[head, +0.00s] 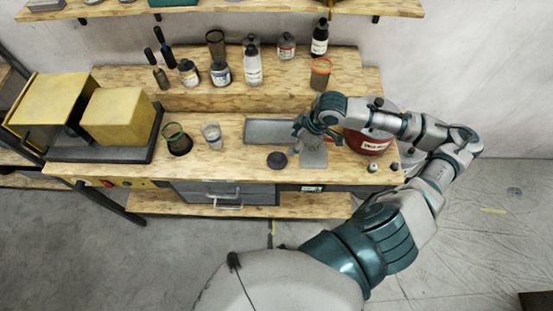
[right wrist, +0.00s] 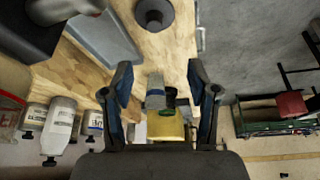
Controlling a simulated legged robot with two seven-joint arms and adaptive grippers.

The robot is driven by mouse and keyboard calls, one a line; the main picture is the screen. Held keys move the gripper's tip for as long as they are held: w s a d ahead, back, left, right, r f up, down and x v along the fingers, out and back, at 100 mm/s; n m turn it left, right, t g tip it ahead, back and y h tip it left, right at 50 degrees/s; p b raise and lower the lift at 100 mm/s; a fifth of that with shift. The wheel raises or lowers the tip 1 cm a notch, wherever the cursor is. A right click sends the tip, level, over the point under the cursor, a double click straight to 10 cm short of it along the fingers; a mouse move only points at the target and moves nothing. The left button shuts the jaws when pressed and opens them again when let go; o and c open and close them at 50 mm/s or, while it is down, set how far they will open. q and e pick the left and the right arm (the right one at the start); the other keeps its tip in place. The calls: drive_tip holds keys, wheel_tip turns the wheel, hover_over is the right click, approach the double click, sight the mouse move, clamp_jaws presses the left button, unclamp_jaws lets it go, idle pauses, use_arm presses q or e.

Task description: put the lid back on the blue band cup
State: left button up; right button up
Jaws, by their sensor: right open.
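A pale, clear-looking cup (head: 211,134) stands open on the workbench, left of the metal tray. In the right wrist view, a greyish cup with a bluish band (right wrist: 155,92) appears between and beyond my fingers. A round dark lid (head: 277,159) lies flat near the bench's front edge; it also shows at the top of the right wrist view (right wrist: 153,13), with a raised middle. My right gripper (head: 304,130) is above the bench, up and right of the lid. In the right wrist view its fingers (right wrist: 162,88) are spread and empty. My left gripper is out of view.
A dark cup with a green band (head: 177,138) stands beside the pale cup. A grey block (head: 313,155) and a red container (head: 367,143) stand near my right arm. A shallow metal tray (head: 270,131) lies behind the lid. Several bottles stand on the raised shelf.

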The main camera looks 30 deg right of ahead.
drive_tip(key=d+r, duration=0.1)
drive_tip(key=d, duration=0.1)
hover_over(279, 156)
drive_tip(key=s+d, duration=0.1)
drive_tip(key=s, duration=0.1)
drive_tip(key=f, duration=1)
drive_tip(key=shift+w+d+f, duration=0.1)
drive_tip(key=shift+d+f, duration=0.05)
drive_tip(key=shift+d, duration=0.05)
drive_tip(key=shift+w+a+f, duration=0.1)
drive_tip(key=shift+a+f, duration=0.15)
drive_tip(key=shift+a, duration=0.1)
drive_tip(key=shift+w+a+f, duration=0.1)
drive_tip(key=shift+f, duration=0.1)
drive_tip(key=x, duration=0.4)
drive_tip(key=shift+w+f, duration=0.15)
drive_tip(key=shift+f, duration=0.25)
